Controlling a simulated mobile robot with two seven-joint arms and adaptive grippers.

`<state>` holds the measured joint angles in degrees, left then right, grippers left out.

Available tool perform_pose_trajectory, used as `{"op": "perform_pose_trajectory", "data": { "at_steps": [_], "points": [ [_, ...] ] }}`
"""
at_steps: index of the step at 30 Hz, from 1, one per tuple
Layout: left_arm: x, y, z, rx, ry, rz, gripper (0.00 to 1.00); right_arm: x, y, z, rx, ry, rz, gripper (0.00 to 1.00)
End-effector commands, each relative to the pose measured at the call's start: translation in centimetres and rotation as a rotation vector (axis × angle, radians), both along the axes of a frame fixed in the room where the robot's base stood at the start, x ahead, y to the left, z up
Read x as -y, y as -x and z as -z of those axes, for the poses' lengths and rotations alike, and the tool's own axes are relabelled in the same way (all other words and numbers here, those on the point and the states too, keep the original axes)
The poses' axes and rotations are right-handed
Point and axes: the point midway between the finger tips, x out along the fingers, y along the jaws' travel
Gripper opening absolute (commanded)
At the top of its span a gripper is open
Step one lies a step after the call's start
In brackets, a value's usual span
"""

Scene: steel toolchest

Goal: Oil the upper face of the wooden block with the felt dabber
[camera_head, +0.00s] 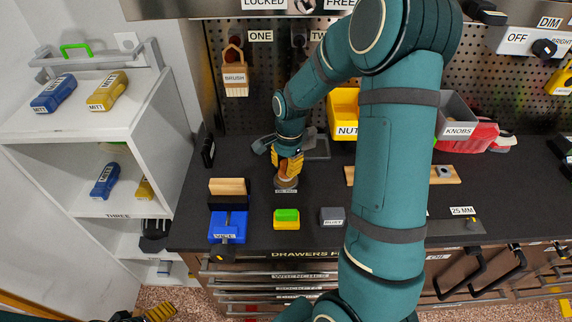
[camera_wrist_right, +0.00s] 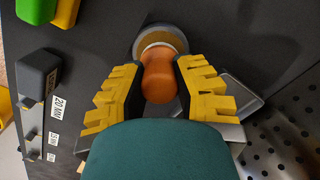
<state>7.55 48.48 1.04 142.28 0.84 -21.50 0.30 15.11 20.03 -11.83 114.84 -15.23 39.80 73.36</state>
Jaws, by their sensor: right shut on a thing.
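The wooden block (camera_head: 228,186) is light tan and sits at the dark jaw of the blue vice (camera_head: 228,224) on the left of the bench. The felt dabber (camera_wrist_right: 160,78) has a rounded orange-brown handle and a pale collar. My right gripper (camera_head: 289,166) points down and is shut on its handle, with yellow fingers on both sides in the right wrist view. The dabber's lower end is at a round grey-rimmed dish (camera_wrist_right: 161,33), right of the block; whether it touches is unclear. Yellow fingers of my left gripper (camera_head: 160,312) show at the lower left edge.
A green-and-yellow sponge (camera_head: 286,217) and a grey block (camera_head: 332,216) lie near the bench front. Behind are a grey tray (camera_head: 318,146), a yellow nut bin (camera_head: 343,108) and a hanging brush (camera_head: 235,78). White shelves (camera_head: 150,120) stand left. My right arm covers mid-bench.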

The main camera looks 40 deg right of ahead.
Motion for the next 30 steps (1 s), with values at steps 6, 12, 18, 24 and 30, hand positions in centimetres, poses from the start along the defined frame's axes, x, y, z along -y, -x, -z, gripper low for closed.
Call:
{"op": "perform_pose_trajectory", "data": {
  "at_steps": [6, 12, 18, 24, 30],
  "points": [
    [0.0, -0.01, 0.2, 0.0, 0.0, 0.0, 0.89, 0.0, 0.0, 0.29, 0.0, 0.0, 0.0, 0.0],
    [-0.01, 0.0, 0.36, 0.0, 0.0, 0.0, 0.89, -0.01, 0.0, 0.51, 0.0, 0.0, 0.0, 0.0],
    [0.0, 0.0, 0.51, 0.0, 0.0, 0.0, 0.89, -0.01, 0.0, 0.73, 0.0, 0.0, 0.0, 0.0],
    [0.0, 0.0, 0.66, 0.0, 0.0, 0.0, 0.89, -0.01, 0.0, 0.94, 0.0, 0.0, 0.0, 0.0],
    [0.0, 0.0, 0.62, 0.0, 0.0, 0.0, 0.89, -0.02, 0.0, 0.9, 0.0, 0.0, 0.0, 0.0]
  ]
}}
